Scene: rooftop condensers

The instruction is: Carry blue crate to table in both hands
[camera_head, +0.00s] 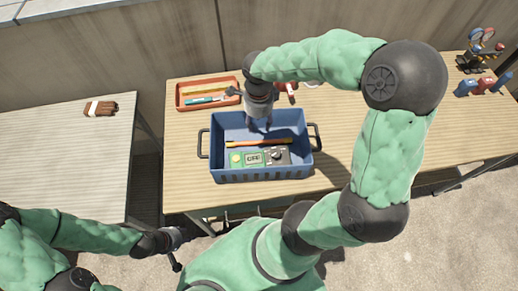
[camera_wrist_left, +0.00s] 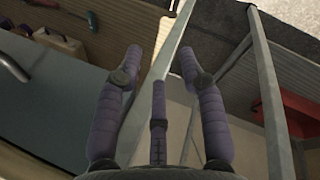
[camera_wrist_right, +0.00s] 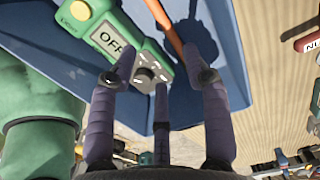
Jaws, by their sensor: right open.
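The blue crate (camera_head: 262,175) stands upright on the right-hand wooden table (camera_head: 185,145). It has a dark handle at its left end (camera_head: 203,143) and another at its right end (camera_head: 315,137). My right gripper (camera_head: 259,126) reaches down over the crate's middle, and it is open and empty in the right wrist view (camera_wrist_right: 163,55). A green meter (camera_wrist_right: 112,38) lies under its fingers inside the crate. My left gripper (camera_head: 176,240) is low in front of the gap between the tables, away from the crate. Its fingers are spread and empty in the left wrist view (camera_wrist_left: 162,60).
An orange pencil-like stick (camera_head: 258,142) also lies in the crate. An orange tray (camera_head: 208,93) stands behind it. A second table (camera_head: 60,150) at left is mostly bare, with a brown bundle (camera_head: 100,108). Gauges (camera_head: 481,48) and coloured items stand far right.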

